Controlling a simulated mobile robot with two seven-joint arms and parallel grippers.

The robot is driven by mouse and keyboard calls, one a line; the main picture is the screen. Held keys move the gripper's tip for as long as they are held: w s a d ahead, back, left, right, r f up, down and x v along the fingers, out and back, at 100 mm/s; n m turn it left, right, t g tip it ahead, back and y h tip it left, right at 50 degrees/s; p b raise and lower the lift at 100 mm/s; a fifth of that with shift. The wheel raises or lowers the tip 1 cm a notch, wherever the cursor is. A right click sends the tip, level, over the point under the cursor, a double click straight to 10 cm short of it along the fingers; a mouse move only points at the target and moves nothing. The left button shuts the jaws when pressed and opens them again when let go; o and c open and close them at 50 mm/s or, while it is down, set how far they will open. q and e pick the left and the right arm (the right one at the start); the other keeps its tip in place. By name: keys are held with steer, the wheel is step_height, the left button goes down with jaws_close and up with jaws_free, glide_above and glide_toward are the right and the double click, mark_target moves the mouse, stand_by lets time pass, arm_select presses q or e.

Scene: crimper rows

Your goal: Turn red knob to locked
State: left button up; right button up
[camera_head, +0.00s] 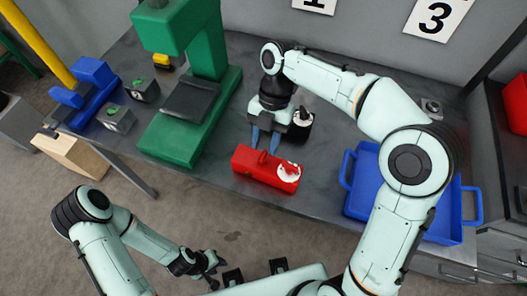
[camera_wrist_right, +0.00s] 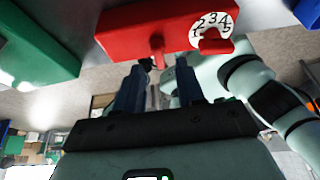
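A red box (camera_head: 256,167) lies on the dark table, with a white dial (camera_head: 290,177) at its right end. The dial carries a red knob (camera_head: 286,170); in the right wrist view the red knob (camera_wrist_right: 215,45) sits at the dial's lower edge, below printed numbers. My right gripper (camera_head: 265,142) is at the box's far side, left of the dial. Its two fingers are apart. In the right wrist view a thin red stem (camera_wrist_right: 157,48) sticks out of the box towards the gap between the fingertips. My left gripper (camera_head: 212,262) is low at the front, away from the table; its fingers are unclear.
A blue tray (camera_head: 357,208) stands right of the red box. A green press-like machine (camera_head: 178,138) stands to the left, with small grey boxes (camera_head: 143,91) and a blue block (camera_head: 92,73) beyond it. Bare table surrounds the red box.

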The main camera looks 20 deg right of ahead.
mark_target(263, 156)
arm_select(q)
steer(key=shift+s+f, duration=0.15)
steer(key=shift+f, duration=0.2)
arm_select(e)
steer(key=shift+x, duration=1.6)
jaws_close()
